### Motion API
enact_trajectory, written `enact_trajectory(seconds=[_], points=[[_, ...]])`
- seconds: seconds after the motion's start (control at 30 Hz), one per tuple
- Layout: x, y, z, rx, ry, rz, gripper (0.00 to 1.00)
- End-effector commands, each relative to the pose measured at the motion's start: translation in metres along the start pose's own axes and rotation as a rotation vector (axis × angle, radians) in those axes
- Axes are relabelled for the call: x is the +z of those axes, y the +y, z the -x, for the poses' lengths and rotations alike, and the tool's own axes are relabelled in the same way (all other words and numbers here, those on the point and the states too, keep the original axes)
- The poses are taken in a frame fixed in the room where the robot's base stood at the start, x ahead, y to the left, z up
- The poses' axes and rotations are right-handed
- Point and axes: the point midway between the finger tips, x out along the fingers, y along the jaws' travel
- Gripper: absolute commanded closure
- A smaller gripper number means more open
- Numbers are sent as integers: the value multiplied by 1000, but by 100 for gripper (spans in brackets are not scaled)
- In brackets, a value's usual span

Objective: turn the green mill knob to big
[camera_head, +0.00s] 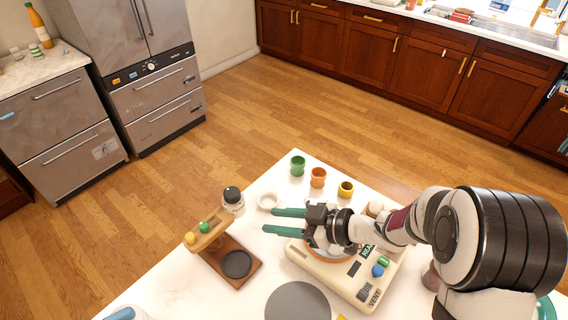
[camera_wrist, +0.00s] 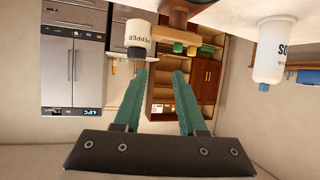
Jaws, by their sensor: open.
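A wooden stand with a dark round disc on its base (camera_head: 247,252) is on the white counter, left of my gripper. A green knob (camera_head: 204,228) and a yellow knob (camera_head: 191,238) sit on its upper arm. In the wrist view the green knob (camera_wrist: 178,47) and yellow knob (camera_wrist: 192,51) show near the top, beyond the fingertips. My gripper (camera_head: 269,221) is open and empty, its teal fingers pointing left, apart from the knobs. They also show in the wrist view (camera_wrist: 159,73). Any size marks are too small to read.
A cream appliance (camera_head: 323,279) with another green knob (camera_head: 383,261) and a blue knob (camera_head: 377,271) sits under my arm. Green (camera_head: 298,166), orange (camera_head: 318,177) and yellow (camera_head: 346,189) cups line the back.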

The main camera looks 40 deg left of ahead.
Motion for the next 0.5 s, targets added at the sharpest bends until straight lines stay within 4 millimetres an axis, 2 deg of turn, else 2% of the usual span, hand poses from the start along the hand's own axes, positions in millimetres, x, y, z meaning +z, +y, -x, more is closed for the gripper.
enact_trajectory(seconds=[0.03, 0.1, 0.23, 0.5], points=[[1, -14, -7, -66, 19, 11, 60], [1, -24, -13, -114, 34, 19, 60], [0, -30, -36, -125, 37, 21, 60], [-3, -38, -117, -121, 36, 22, 60]])
